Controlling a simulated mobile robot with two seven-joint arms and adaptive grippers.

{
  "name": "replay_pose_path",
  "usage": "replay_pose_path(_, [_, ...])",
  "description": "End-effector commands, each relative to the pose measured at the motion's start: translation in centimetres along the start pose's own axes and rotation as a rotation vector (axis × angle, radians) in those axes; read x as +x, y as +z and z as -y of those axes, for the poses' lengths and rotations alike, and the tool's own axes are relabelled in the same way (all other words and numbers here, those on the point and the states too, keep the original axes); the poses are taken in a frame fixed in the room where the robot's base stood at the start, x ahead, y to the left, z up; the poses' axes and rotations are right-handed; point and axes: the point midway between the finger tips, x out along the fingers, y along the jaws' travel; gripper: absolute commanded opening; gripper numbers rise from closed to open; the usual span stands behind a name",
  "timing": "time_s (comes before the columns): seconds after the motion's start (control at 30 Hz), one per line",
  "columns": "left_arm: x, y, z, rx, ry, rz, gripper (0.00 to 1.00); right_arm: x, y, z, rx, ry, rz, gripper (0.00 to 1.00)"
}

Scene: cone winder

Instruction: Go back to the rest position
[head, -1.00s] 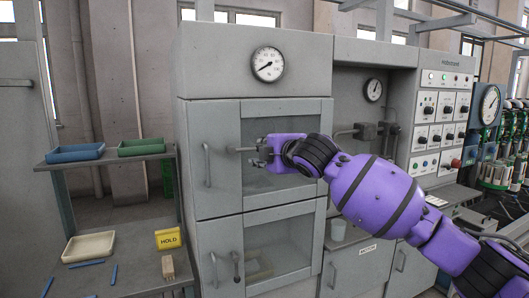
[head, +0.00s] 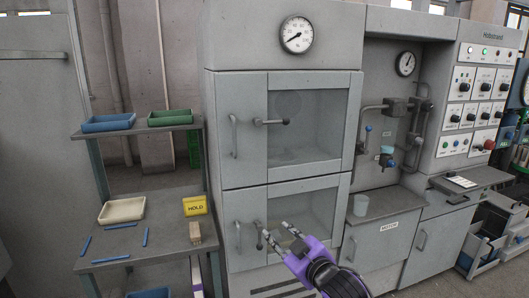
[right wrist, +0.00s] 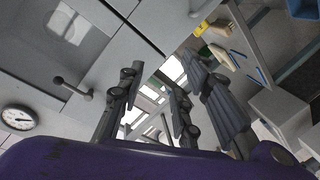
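My right gripper (head: 277,230) is in front of the lower cabinet door (head: 300,212), close to its dark lever (head: 260,235). Its two fingers are apart with nothing between them; I cannot tell if one touches the lever. The fingers also show apart in the right wrist view (right wrist: 150,95). The upper cabinet door (head: 310,125) looks shut, and its lever (head: 270,122) lies about level, free of my gripper. My left gripper is not in view.
A shelf unit (head: 150,255) on the left holds blue (head: 108,122) and green (head: 170,118) trays, a cream tray (head: 121,210) and a yellow HOLD sign (head: 195,205).

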Motion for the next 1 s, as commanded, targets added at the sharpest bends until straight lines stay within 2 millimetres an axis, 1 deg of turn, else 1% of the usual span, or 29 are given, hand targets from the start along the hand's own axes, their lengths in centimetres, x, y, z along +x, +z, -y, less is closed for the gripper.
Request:
replay_pose_path(0.03, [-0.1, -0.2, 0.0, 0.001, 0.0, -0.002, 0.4, -1.8, 2.9, 1.9, 0.071, 0.001, 0.032, 0.32])
replay_pose_path(0.07, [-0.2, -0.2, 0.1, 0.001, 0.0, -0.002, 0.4, -2.9, 4.5, 2.9, 0.109, 0.005, 0.05, 0.32])
replay_pose_path(0.1, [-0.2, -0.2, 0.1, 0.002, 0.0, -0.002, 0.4, -4.3, 6.5, 4.2, 0.16, 0.012, 0.075, 0.32])
replay_pose_path(0.17, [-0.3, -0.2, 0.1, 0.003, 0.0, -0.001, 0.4, -6.8, 9.6, 6.2, 0.231, 0.024, 0.117, 0.32])
replay_pose_path(0.2, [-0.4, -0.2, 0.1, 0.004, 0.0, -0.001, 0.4, -8.5, 11.6, 7.4, 0.277, 0.035, 0.148, 0.32])
replay_pose_path(0.27, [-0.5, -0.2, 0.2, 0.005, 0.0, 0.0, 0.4, -11.3, 14.4, 9.3, 0.342, 0.052, 0.196, 0.32])
replay_pose_path(0.3, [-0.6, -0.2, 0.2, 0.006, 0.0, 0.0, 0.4, -13.3, 16.3, 10.5, 0.383, 0.066, 0.233, 0.32])
replay_pose_path(0.37, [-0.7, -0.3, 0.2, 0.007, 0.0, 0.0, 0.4, -16.6, 19.0, 12.4, 0.438, 0.086, 0.29, 0.32])
replay_pose_path(0.4, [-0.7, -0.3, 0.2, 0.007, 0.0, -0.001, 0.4, -18.8, 20.7, 13.7, 0.474, 0.101, 0.329, 0.32])
replay_pose_path(0.47, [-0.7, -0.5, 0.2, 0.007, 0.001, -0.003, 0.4, -22.3, 23.1, 15.6, 0.519, 0.122, 0.392, 0.32])
replay_pose_path(0.5, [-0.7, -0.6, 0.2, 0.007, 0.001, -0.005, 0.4, -24.7, 24.5, 16.9, 0.546, 0.136, 0.436, 0.32])
replay_pose_path(0.57, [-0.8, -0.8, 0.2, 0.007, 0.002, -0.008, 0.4, -28.3, 26.4, 18.8, 0.584, 0.153, 0.503, 0.32])
replay_pose_path(0.6, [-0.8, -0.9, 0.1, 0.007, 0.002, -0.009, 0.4, -30.6, 27.6, 20.0, 0.607, 0.163, 0.546, 0.32])
replay_pose_path(0.67, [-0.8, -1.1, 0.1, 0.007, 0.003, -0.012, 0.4, -33.7, 28.9, 21.7, 0.64, 0.176, 0.605, 0.32])
replay_pose_path(0.7, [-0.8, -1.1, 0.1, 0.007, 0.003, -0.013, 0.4, -35.6, 29.6, 22.8, 0.659, 0.182, 0.64, 0.32])
replay_pose_path(0.8, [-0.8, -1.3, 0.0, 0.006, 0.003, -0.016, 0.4, -39.3, 30.8, 24.9, 0.692, 0.189, 0.708, 0.32])
replay_pose_path(0.9, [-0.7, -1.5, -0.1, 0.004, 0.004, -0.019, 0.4, -41.4, 31.4, 26.2, 0.707, 0.189, 0.748, 0.32])
replay_pose_path(1.0, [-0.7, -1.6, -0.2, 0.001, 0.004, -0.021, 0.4, -42.3, 31.6, 26.7, 0.71, 0.188, 0.763, 0.32])
